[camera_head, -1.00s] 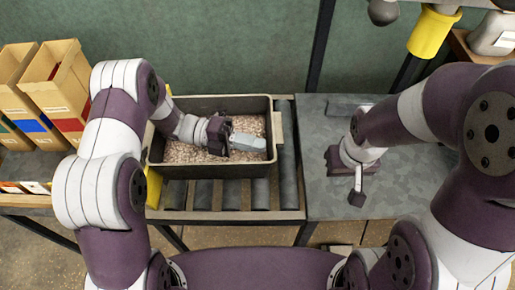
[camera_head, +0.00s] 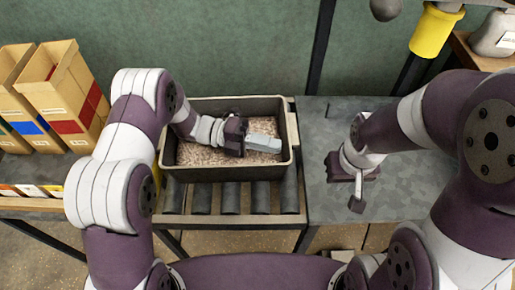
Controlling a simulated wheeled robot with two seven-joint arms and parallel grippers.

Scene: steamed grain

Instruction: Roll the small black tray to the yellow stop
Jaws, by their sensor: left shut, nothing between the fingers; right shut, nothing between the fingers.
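The small black tray (camera_head: 228,174) holds pale grain (camera_head: 205,156) and sits on the roller track. Its right end reaches the end of the rollers by the metal counter. My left gripper (camera_head: 264,143) is shut and empty inside the tray, over the grain, with its fingers pointing toward the tray's right wall. I cannot tell whether it touches the wall. A sliver of a yellow piece (camera_head: 156,178), perhaps the yellow stop, shows at the track's left end, mostly hidden by my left arm. My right gripper (camera_head: 356,204) is shut and empty above the counter.
Bare rollers (camera_head: 231,198) show in front of the tray. The grey metal counter (camera_head: 400,205) on the right is mostly clear. Cardboard bins (camera_head: 60,95) stand at the left. A yellow cylinder (camera_head: 432,32) hangs at the upper right, and a dark post (camera_head: 321,45) stands behind.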

